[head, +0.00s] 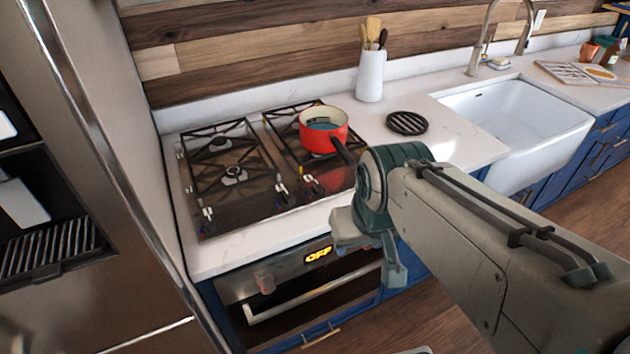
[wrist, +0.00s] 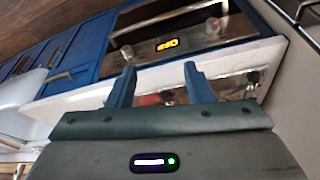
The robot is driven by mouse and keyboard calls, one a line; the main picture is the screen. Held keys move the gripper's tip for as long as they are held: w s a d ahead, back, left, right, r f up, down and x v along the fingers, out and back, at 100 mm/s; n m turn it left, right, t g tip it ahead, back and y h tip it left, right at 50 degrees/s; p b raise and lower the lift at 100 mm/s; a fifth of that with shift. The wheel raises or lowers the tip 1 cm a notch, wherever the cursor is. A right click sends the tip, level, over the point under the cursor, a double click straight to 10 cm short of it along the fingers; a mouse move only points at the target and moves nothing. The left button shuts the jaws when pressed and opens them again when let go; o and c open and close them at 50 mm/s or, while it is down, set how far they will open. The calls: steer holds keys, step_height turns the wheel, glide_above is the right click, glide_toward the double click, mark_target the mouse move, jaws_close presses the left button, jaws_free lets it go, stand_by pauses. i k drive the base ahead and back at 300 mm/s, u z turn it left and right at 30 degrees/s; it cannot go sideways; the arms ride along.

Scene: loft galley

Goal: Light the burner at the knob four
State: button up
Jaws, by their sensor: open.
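The gas cooktop (head: 248,205) is set in the white counter, with small knobs along its front. One knob (head: 208,214) is at the left, and a group of knobs (head: 308,185) with red marks is near the right. No numbers are readable, so I cannot tell which is knob four. I see no flame. My gripper (wrist: 158,72) is open, with its two fingers apart and nothing clearly held. In the head view it is in front of the counter at the cooktop's right. A cooktop knob (wrist: 252,77) shows right of the fingers in the wrist view.
A red pot (head: 335,133) stands on the back right burner, its dark handle pointing toward my arm. The oven display (head: 318,255) reads OFF above the oven handle (head: 315,292). A utensil crock (head: 370,76), round black trivet (head: 407,123) and white sink (head: 520,125) are to the right.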

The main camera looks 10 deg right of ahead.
mark_target(318, 190)
steer(key=z, duration=2.05)
steer(key=i, duration=1.7)
steer(key=u, duration=3.2)
